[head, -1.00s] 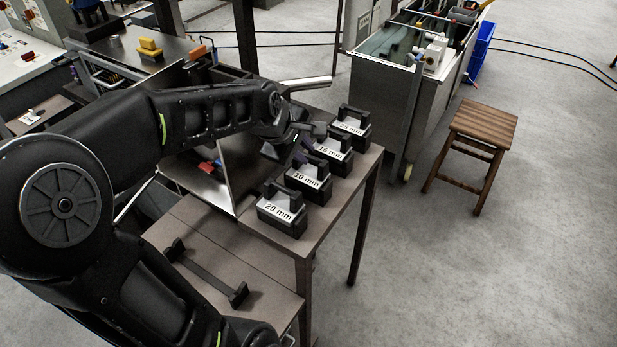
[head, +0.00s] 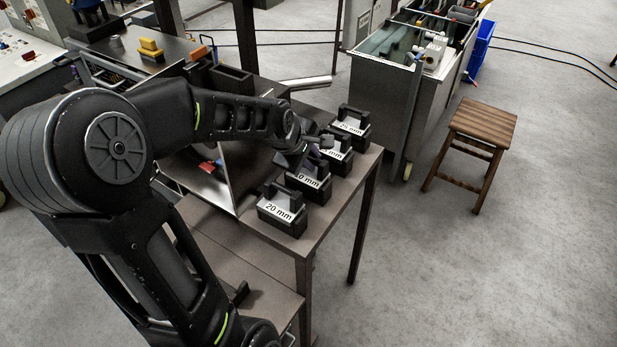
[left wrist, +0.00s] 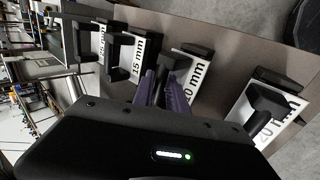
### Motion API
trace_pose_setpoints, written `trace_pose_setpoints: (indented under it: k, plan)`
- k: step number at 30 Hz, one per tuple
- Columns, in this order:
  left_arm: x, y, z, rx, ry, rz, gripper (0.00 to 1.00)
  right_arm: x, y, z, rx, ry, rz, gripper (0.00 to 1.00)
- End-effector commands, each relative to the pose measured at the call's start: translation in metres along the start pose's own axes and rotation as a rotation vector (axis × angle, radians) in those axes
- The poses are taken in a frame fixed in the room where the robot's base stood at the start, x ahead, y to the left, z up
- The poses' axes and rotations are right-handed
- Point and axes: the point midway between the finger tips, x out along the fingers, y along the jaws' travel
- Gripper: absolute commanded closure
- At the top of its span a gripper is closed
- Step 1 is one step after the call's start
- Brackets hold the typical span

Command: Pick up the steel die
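Several dark blocks with handles on top and white size labels stand in a row on a table; they look like the dies. The 20 mm block (head: 283,212) is nearest, then the 10 mm block (head: 312,185), the 15 mm block (head: 338,158) and the 25 mm block (head: 351,126). My left gripper (head: 305,158) is low over the 10 mm block and hides part of it. In the left wrist view its purple fingers (left wrist: 164,88) are apart, at the handle of the 10 mm block (left wrist: 190,78). Contact cannot be told. My right gripper is not in view.
The table (head: 322,232) has bare surface near its front edge. A shiny metal panel (head: 233,178) stands left of the blocks. A wooden stool (head: 480,130) and a tank-like machine (head: 405,75) stand to the right, with open floor around the stool.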

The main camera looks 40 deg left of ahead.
Motion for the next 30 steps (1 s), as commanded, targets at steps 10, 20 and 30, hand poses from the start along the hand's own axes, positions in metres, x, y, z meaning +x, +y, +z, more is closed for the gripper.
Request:
trace_pose_setpoints:
  k: [10, 20, 30]
  plan:
    - [-0.0002, 0.0001, 0.0001, 0.0, 0.0, 0.0, 0.82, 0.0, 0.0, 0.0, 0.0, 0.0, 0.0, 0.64]
    - [-0.0003, 0.0, 0.0001, 0.0, 0.0, 0.0, 1.0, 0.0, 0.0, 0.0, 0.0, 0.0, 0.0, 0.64]
    - [-0.0003, 0.0, 0.0001, 0.0, 0.0, 0.0, 1.0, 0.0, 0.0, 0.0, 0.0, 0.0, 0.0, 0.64]
